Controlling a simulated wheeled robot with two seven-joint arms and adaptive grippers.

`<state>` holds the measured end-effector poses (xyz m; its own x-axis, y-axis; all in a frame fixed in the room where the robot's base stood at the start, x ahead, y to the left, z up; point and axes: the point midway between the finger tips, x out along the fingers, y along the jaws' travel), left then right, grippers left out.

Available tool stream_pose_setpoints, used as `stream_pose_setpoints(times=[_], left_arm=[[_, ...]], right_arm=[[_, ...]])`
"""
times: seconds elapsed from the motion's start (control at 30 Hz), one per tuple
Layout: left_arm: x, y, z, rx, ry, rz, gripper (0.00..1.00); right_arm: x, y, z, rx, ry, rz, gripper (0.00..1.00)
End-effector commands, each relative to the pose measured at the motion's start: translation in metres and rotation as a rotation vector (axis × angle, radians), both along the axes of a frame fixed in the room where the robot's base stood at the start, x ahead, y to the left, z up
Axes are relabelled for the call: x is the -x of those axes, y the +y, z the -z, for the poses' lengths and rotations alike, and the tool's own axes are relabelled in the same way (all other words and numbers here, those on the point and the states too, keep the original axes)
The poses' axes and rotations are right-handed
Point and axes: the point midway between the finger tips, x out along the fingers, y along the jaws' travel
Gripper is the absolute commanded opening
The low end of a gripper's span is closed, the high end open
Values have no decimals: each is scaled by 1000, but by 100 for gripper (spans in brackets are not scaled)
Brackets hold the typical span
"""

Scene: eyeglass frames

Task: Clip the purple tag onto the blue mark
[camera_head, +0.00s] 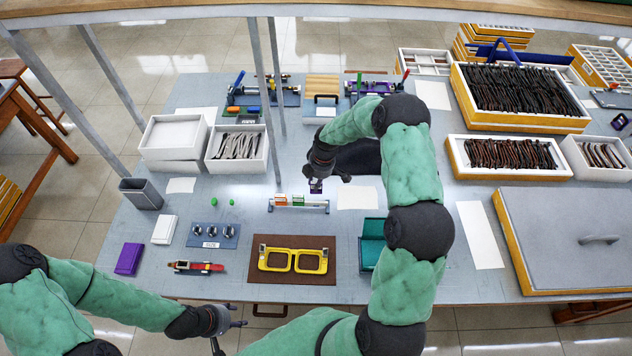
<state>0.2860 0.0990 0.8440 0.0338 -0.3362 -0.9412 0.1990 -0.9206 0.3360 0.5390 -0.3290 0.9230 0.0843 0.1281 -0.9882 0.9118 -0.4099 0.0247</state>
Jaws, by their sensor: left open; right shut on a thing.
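My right gripper (318,178) reaches over the middle of the table and points down. It is shut on the small purple tag (316,188), which shows just below the fingertips, behind and above a low rack (310,204). Small blue parts show at the rack's ends; I cannot tell clearly which is the blue mark. Whether the purple tag touches the rack is too small to tell. My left gripper (240,314) is open and empty, off the table's front edge.
Yellow eyeglass frames (293,260) lie on a brown mat (262,241) in front of the rack. A teal case (371,245) stands right of the mat. A white paper (357,198) lies right of the rack. A blue-grey plate (213,235) lies to the left.

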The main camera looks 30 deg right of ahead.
Motion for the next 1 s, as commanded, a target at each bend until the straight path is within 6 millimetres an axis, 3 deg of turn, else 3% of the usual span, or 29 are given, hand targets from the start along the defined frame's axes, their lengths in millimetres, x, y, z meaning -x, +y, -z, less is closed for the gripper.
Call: stream_pose_setpoints(times=[0.6,1.0], left_arm=[[0,0,41,0,0,0,49],[0,0,47,0,0,0,49]], right_arm=[[0,0,53,0,0,1,0],[0,0,62,0,-1,0,0]])
